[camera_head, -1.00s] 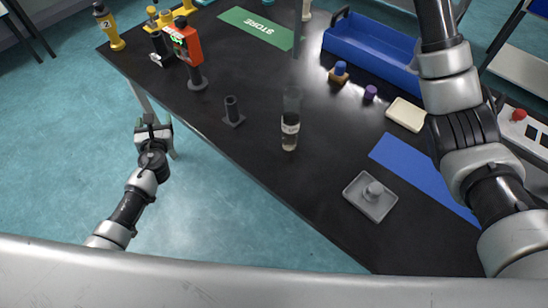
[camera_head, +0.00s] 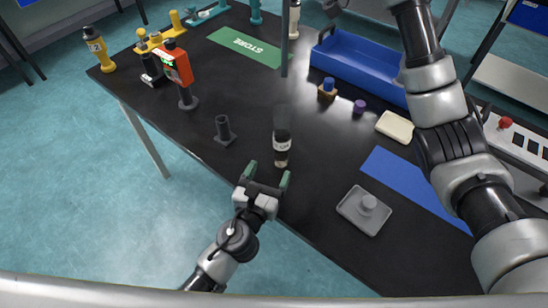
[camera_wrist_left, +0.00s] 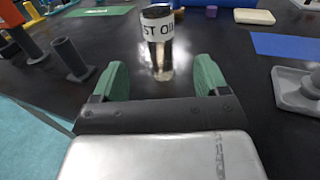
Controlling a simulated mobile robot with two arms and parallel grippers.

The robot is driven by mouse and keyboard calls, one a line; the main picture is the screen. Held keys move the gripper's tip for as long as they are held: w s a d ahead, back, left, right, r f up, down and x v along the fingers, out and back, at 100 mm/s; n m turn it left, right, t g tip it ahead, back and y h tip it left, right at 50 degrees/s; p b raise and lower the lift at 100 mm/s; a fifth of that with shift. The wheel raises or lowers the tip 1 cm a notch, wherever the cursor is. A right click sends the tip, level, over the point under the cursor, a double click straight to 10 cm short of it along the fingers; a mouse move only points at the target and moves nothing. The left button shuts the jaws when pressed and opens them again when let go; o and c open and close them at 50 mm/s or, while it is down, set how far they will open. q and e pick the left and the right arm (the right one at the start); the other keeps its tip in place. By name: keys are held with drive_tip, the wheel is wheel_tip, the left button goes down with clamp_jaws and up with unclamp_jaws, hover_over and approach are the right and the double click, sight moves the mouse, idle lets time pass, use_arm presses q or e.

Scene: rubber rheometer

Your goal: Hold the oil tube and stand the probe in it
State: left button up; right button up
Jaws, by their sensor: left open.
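The oil tube (camera_head: 282,148) is clear, with a white label and a dark band, and stands upright near the table's front edge. In the left wrist view the tube (camera_wrist_left: 158,58) stands just beyond the fingertips, roughly centred between them. My left gripper (camera_head: 268,174) is open and empty at the table edge, its green fingers on the near side of the tube and apart from it. A thin grey upright rod (camera_head: 284,58), possibly the probe, shows beyond the tube; what holds it is not visible. My right arm rises at the right, its gripper out of frame.
A dark holder (camera_head: 223,130) stands left of the tube, and a grey tray with a knob (camera_head: 365,209) lies to the right. Farther back are an orange device (camera_head: 177,65), a blue bin (camera_head: 360,70), a purple cap (camera_head: 359,106) and a green STORE mat (camera_head: 246,48).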

sight(284, 140)
use_arm(q)
drive_tip(key=x, duration=1.1)
drive_tip(key=shift+w+f, duration=0.1)
drive_tip(key=shift+w, duration=0.05)
drive_tip(key=shift+c, duration=0.4)
drive_tip(key=c, duration=1)
